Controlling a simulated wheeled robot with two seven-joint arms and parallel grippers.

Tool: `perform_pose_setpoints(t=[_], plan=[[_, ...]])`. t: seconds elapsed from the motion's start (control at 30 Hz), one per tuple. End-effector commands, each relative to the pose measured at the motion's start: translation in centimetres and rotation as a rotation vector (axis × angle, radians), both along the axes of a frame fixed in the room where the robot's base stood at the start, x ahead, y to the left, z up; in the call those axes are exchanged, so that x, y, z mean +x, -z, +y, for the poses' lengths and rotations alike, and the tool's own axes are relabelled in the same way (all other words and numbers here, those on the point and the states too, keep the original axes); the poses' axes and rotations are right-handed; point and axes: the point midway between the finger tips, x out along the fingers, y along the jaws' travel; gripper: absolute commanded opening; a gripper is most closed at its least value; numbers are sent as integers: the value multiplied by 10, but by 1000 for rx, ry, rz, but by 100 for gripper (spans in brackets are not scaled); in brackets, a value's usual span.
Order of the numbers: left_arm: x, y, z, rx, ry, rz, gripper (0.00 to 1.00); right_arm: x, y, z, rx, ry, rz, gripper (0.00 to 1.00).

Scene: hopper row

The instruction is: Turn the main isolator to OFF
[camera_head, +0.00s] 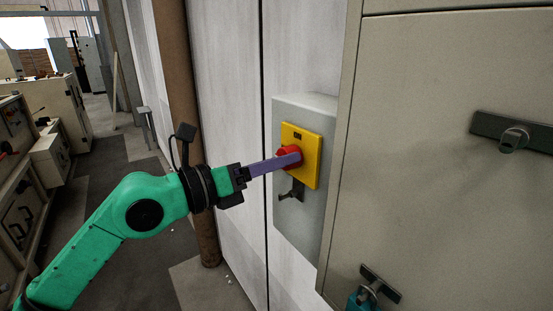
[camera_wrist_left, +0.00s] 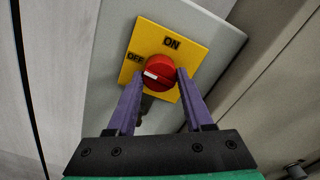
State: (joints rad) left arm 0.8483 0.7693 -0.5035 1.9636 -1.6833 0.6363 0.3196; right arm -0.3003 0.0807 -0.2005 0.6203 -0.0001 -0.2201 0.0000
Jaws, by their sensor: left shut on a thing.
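The main isolator is a red rotary knob (camera_head: 287,156) on a yellow plate (camera_head: 312,150), fixed to a grey box (camera_head: 308,220) on the wall. In the left wrist view the red knob (camera_wrist_left: 165,68) sits near the plate's middle. ON is printed at the plate's top and OFF at its left. The knob's white mark points left, to the OFF side, a little below the word. My left gripper (camera_head: 285,159) has its purple fingers on either side of the knob, shut on it. My right gripper is not in view.
A dark hasp-like fitting (camera_head: 292,191) hangs below the plate. A large beige cabinet (camera_head: 440,170) with a handle (camera_head: 513,138) stands close on the right, with a teal object (camera_head: 360,301) at its lower latch. A brown post (camera_head: 180,100) stands left. Grey floor lies open behind my arm.

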Motion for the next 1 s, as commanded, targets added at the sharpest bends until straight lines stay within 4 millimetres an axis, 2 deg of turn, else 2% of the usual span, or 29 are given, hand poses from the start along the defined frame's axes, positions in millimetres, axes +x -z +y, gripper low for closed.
perform_pose_setpoints(t=[0.3,0.73,0.77,0.8,0.83,1.0], plan=[[0,0,0,-53,0,74,0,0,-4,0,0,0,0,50],[0,0,0,-60,0,83,0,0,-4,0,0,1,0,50],[0,0,0,-60,0,83,59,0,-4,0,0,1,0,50],[0,0,0,-60,0,83,74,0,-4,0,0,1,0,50],[0,0,0,-60,0,83,82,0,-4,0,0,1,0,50],[0,0,0,-59,0,81,82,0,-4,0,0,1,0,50]])
